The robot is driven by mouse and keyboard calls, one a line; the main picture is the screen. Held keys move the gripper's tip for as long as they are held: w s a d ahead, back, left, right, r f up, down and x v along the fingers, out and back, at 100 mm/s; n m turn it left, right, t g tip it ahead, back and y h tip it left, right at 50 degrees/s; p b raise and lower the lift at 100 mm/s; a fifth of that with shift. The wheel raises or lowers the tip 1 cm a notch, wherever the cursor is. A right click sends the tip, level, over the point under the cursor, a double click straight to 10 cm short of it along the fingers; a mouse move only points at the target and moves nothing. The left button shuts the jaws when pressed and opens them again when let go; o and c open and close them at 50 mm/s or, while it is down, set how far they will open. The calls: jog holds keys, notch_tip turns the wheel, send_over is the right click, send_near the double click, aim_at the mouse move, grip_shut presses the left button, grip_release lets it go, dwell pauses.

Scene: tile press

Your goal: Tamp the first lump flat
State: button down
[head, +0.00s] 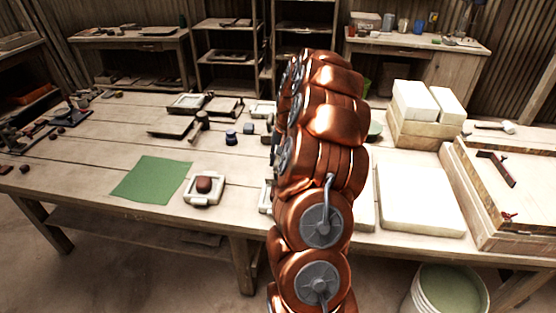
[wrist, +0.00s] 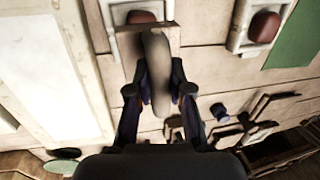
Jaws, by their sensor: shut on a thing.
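My gripper (wrist: 160,90) is shut on the rounded grey-brown handle of a tamper (wrist: 156,62) in the wrist view. The tamper's squarish wooden block shows around the handle's far end. Beside it, near the top edge, is a pale mould (wrist: 109,14) with a reddish-brown lump (wrist: 140,16), partly covered by the tamper. I cannot tell whether the block touches the lump. A second pale mould (wrist: 236,40) holds another rounded lump (wrist: 264,27). In the head view this mould (head: 203,201) and lump (head: 204,184) are clear; my arm hides the gripper and tamper.
A green cloth (head: 152,180) lies left of the visible mould. Wooden frames and small dark pots (head: 231,137) stand farther back. White slabs (head: 415,197) and a wooden box (head: 500,190) fill the right side. A bucket (head: 448,293) stands in front, below the table.

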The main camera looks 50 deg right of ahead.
dwell(0.3)
notch_tip(320, 180, down, 8)
jog(key=b, duration=0.3)
jog(key=shift+a+f+b, duration=0.1)
jog(key=shift+f+b, duration=0.05)
jog(key=shift+b, duration=0.15)
jog(key=shift+r+p, duration=0.35)
jog(key=shift+r, duration=0.35)
notch_tip(320, 180, up, 6)
jog(key=shift+r, duration=0.1)
jog(key=shift+s+d+f+b, duration=0.2)
jog(key=shift+f, duration=0.2)
jog(key=shift+s+d+f+b, duration=0.15)
jog(key=shift+f+b, duration=0.05)
jog(key=shift+f, duration=0.15)
jog(key=shift+r, duration=0.1)
